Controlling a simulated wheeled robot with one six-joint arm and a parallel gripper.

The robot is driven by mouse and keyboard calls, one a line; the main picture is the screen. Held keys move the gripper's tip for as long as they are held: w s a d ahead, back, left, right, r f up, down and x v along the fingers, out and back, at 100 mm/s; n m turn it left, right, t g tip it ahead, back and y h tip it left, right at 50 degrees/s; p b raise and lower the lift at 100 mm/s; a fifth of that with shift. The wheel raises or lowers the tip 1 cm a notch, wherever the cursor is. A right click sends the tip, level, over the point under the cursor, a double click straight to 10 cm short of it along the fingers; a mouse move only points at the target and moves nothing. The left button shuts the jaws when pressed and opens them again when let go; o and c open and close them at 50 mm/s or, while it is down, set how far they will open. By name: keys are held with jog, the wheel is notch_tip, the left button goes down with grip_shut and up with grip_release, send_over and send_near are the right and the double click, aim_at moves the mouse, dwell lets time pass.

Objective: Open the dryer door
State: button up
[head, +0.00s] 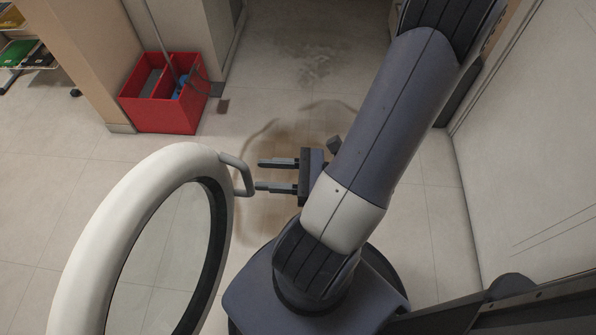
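The dryer door (85,253) is a round white ring with a glass pane, at the lower left in the head view. It stands out over the floor, and floor tiles show through its glass. Its handle (246,178) is a light grey loop on the right side of the rim. My gripper (262,175) is right of the handle with its two dark fingers pointing left. The fingers are apart. The lower fingertip is at or very near the handle's outer bar; I cannot tell whether they touch. The dryer's body and opening are not seen.
A red two-part bucket (168,112) with a mop pole stands on the floor at the upper left, beside a beige wall corner (92,55). A shelf (35,58) stands at the far left. A white panel (530,150) bounds the right side.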

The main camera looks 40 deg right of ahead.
jog(key=shift+p+v, duration=0.35)
jog(key=shift+v, duration=2.5)
